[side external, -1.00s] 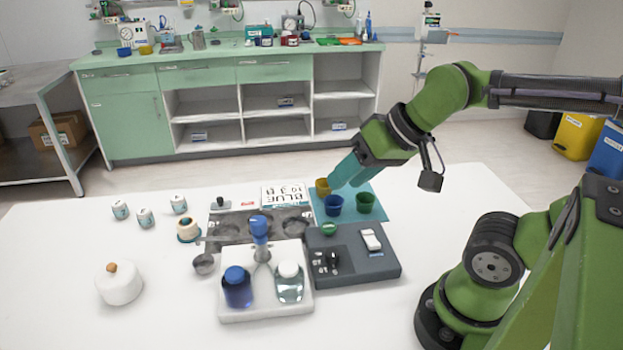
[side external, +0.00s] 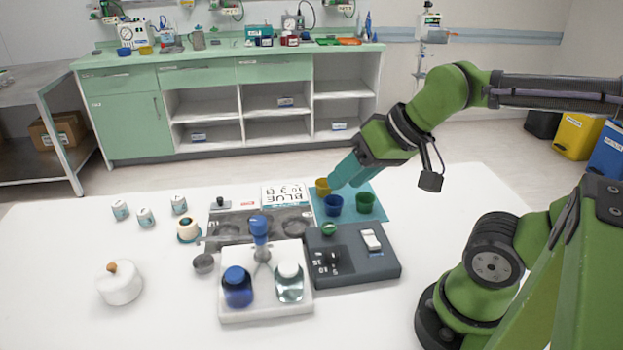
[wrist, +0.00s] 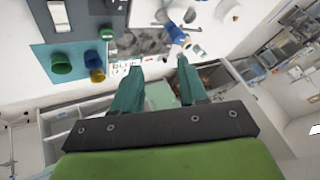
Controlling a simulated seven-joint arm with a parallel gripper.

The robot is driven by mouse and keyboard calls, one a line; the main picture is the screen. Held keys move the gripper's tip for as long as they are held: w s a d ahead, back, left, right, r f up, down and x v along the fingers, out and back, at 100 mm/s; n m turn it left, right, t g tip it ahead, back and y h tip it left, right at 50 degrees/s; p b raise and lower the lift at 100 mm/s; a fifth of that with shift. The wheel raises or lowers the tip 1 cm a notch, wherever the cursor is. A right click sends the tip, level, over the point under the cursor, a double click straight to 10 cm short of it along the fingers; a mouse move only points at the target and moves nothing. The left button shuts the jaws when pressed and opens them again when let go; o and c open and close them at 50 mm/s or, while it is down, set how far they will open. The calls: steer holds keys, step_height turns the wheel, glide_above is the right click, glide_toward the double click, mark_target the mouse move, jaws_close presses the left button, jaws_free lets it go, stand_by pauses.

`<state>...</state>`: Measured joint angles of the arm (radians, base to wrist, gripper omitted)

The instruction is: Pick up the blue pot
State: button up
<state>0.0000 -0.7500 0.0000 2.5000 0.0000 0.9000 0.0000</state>
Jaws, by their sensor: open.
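The blue pot (side external: 334,206) is a small open cup standing upright on a teal mat (side external: 379,189). A yellow pot (side external: 322,187) stands just behind it and a green pot (side external: 365,203) to its right. My gripper (side external: 339,184) has teal fingers and hangs above the mat's back part, close to the yellow pot in the picture; the exact gap is unclear. In the wrist view the fingers (wrist: 158,64) are apart with nothing between them.
A dark grey scale (side external: 375,267) with a small green dish (side external: 329,229) stands in front of the mat. A white tray (side external: 265,312) with bottles is at front left. A labelled white box (side external: 284,194) sits left of the mat.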

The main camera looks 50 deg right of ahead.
stand_by(0.4)
steer(key=o, duration=0.8)
